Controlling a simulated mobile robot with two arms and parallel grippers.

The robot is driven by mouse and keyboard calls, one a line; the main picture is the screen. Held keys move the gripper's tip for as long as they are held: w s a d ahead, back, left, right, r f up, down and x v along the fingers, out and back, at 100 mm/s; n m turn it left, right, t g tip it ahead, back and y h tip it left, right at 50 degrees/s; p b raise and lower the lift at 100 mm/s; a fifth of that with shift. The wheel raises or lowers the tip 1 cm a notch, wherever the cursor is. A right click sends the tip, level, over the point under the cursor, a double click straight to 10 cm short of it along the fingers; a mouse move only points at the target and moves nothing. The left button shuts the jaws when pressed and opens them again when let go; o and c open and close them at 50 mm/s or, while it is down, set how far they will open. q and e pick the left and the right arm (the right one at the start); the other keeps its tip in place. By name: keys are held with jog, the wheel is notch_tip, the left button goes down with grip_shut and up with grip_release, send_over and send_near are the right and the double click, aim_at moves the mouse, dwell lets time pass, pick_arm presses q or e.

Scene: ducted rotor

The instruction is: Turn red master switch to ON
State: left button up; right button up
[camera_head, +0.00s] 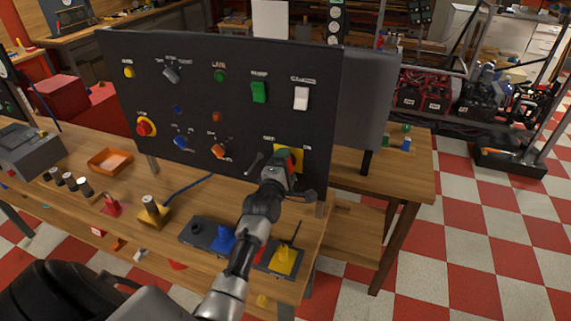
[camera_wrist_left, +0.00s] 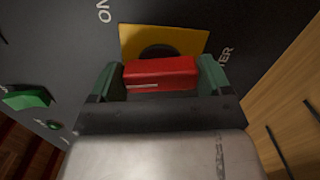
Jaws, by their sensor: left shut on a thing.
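The red master switch handle (camera_wrist_left: 160,73) sits between the two green fingers of my left gripper (camera_wrist_left: 160,80) in the left wrist view. The fingers are shut on its two ends, and the handle lies level across the picture. Behind it are a dark round hub and a yellow plate (camera_wrist_left: 190,40) on the dark panel. An ON label (camera_wrist_left: 103,11) shows at the upper left of that view. In the head view the yellow plate (camera_head: 298,158) is at the panel's lower right, and my left gripper (camera_head: 286,160) covers most of the switch. My right gripper is not in view.
The black panel (camera_head: 205,100) carries several other knobs and rockers, including a green rocker (camera_head: 259,92) and a white rocker (camera_head: 300,98). A metal lever (camera_head: 254,162) is just left of my gripper. Control boxes and an orange tray (camera_head: 110,160) stand on the wooden bench below.

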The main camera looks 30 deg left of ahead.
pick_arm(q)
jog(key=m, duration=0.3)
jog(key=m+p, duration=0.1)
jog(key=m, duration=0.7)
jog(key=shift+f+p, duration=0.3)
dwell(0.3)
jog(key=o, duration=0.8)
jog(key=shift+o, duration=0.2)
jog(key=b+v, duration=0.2)
jog(key=v, duration=0.9)
jog(key=shift+w+a, duration=0.1)
jog(key=shift+a, duration=0.05)
jog(key=shift+f, duration=0.1)
